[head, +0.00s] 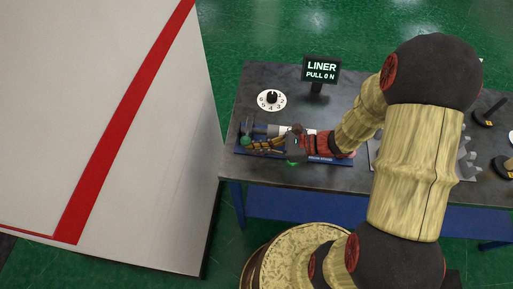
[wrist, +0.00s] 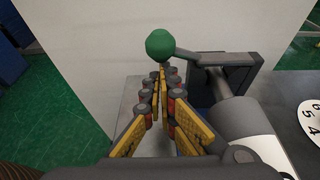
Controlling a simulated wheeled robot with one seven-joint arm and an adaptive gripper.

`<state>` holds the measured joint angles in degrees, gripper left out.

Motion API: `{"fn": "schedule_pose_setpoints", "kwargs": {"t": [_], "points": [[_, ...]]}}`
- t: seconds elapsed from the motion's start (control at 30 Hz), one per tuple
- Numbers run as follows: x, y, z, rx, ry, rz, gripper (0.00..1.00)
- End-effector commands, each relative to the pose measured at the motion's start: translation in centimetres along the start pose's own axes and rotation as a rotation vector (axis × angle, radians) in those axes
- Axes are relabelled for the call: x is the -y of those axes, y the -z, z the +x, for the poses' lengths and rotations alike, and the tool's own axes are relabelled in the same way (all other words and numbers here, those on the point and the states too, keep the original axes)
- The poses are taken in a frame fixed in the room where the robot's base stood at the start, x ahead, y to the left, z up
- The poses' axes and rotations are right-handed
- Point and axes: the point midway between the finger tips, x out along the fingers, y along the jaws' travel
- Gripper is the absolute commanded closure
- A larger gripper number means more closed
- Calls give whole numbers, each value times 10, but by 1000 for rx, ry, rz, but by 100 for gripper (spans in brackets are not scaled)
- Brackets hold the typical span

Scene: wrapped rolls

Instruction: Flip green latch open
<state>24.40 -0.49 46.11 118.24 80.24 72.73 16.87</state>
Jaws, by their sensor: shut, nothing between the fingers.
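The green latch knob (wrist: 160,45) is a faceted ball on a short dark lever that runs right to a dark bracket (wrist: 228,72) in the wrist view. In the head view the green knob (head: 246,142) shows at the left end of the blue-based device (head: 335,160). My gripper (wrist: 161,68) is shut and empty, its yellow-and-black fingertips together just below the knob in the picture. I cannot tell whether they touch it. In the head view my gripper (head: 252,147) is beside the knob, over the device's left end.
The dark table (head: 250,100) holds a numbered dial (head: 271,100) and a sign reading LINER PULL 0 N (head: 321,70). A large pale panel with a red stripe (head: 125,110) stands left of the table. Dark tools (head: 489,112) lie at the right.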

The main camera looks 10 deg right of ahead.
Motion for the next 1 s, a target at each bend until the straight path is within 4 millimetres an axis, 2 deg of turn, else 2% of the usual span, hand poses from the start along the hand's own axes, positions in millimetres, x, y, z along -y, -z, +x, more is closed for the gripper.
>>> {"fn": "schedule_pose_setpoints", "kwargs": {"t": [0.27,0.57,1.0], "points": [[0,-2,-1,0,-3,7,100],[-1,-12,-5,0,-26,73,100],[2,-49,-18,1,-121,342,100]]}}
